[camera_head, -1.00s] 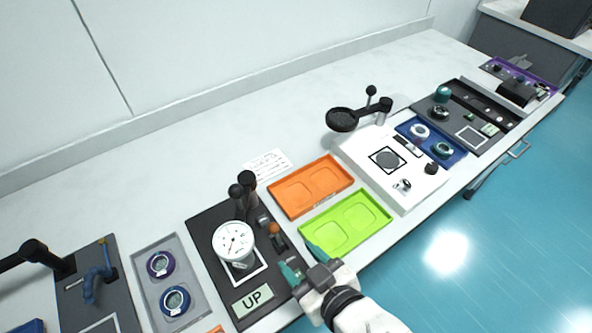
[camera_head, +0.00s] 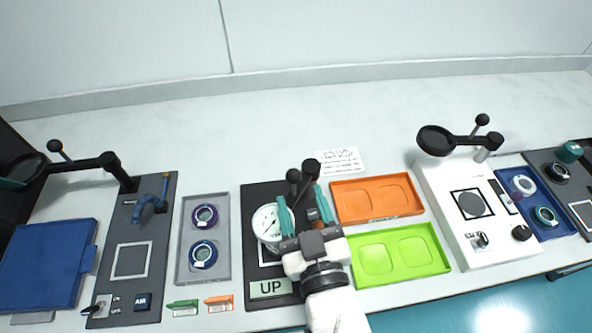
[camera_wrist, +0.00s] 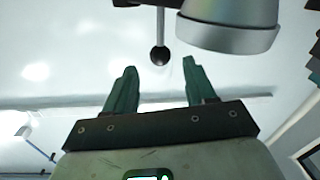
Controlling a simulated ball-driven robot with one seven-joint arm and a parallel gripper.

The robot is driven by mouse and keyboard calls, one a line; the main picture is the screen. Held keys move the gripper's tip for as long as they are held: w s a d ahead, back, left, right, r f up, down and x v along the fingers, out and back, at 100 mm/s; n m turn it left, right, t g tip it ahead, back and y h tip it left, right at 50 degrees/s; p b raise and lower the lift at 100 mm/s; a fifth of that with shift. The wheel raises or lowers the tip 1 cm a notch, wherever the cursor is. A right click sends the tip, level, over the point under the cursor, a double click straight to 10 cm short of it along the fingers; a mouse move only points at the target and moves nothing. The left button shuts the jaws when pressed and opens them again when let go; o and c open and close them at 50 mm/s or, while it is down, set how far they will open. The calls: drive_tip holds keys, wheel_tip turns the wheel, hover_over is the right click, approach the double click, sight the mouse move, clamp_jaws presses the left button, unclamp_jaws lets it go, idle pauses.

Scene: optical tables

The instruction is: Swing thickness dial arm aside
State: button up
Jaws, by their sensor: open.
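The thickness dial (camera_head: 266,221), a white round gauge face with a needle, stands over a dark base plate (camera_head: 254,196) with an "UP" label. Two black ball knobs, one nearer (camera_head: 293,176) and one farther (camera_head: 311,167), rise behind it. My gripper (camera_head: 300,195) is open and empty, just right of the dial, its fingers pointing toward the knobs. In the wrist view, a black ball on a thin rod (camera_wrist: 160,56) appears between the teal fingertips (camera_wrist: 157,68), with no visible grip. A silver cylindrical housing (camera_wrist: 230,30) is close to the right fingertip. My wrist hides part of the plate.
An orange tray (camera_head: 347,211) and a lime tray (camera_head: 441,263) lie to the right. A grey tray with two ringed parts (camera_head: 184,236) lies left. A magnifier station with a white base (camera_head: 457,237) is farther right.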

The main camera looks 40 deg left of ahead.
sight(295, 183)
drive_tip(key=x, duration=0.6)
drive_tip(key=shift+w+a, duration=0.15)
drive_tip(key=shift+a, duration=0.1)
drive_tip(key=shift+c, duration=0.4)
clamp_jaws()
